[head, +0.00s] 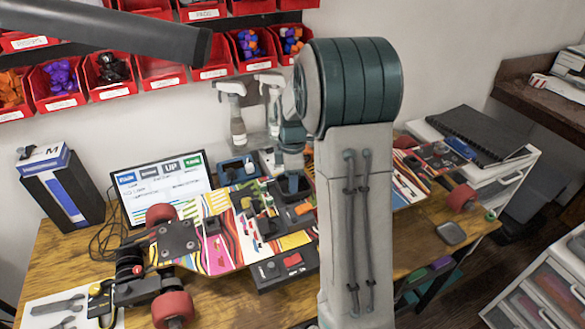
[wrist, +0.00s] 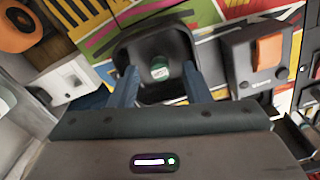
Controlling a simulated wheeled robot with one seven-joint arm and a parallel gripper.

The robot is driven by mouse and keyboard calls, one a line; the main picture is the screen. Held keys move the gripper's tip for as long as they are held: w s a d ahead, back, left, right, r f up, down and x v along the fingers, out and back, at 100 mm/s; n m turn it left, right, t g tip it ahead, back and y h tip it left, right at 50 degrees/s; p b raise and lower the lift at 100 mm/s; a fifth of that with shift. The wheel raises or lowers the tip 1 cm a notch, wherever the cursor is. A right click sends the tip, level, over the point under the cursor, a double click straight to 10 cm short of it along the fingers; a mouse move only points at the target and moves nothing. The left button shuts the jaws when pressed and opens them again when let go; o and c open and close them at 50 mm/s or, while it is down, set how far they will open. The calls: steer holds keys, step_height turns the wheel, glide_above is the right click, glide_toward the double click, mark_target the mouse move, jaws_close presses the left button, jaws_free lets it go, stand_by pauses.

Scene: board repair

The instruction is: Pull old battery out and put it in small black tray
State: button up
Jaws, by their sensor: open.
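My gripper (head: 292,184) is over the middle of the colourful skateboard (head: 215,257), partly hidden by my arm in the head view. In the wrist view my gripper (wrist: 158,75) is open, with one blue finger on each side of a black open holder (wrist: 185,38). Inside the holder, between the fingers, is a dark round part with a green and white label (wrist: 160,71), which looks like the battery. I cannot tell whether the fingers touch it. A small black tray (head: 451,233) lies on the table at the right and looks empty.
A black unit with an orange switch (wrist: 268,50) sits beside the holder. A black box with a red part (head: 290,266) is in front of the board. A monitor (head: 160,188), spray bottles (head: 237,115) and red bins (head: 160,72) are behind.

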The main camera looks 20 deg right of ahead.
step_height(320, 180, up, 13)
steer(key=s+a+f+m+t, duration=0.1)
steer(key=s+a+m, duration=0.2)
steer(key=s+m, duration=0.2)
steer(key=s+a+f+m+t, duration=0.1)
steer(key=s+a+m, duration=0.3)
steer(key=s, duration=0.6)
steer(key=s+a+f+m, duration=0.1)
steer(key=s+a+m, duration=0.2)
steer(key=s+m, duration=0.2)
steer(key=s, duration=0.2)
steer(key=shift+s+a+m+t, duration=0.25)
steer(key=shift+s+m+t, duration=0.05)
steer(key=shift+t, duration=0.1)
steer(key=shift+c, duration=0.7)
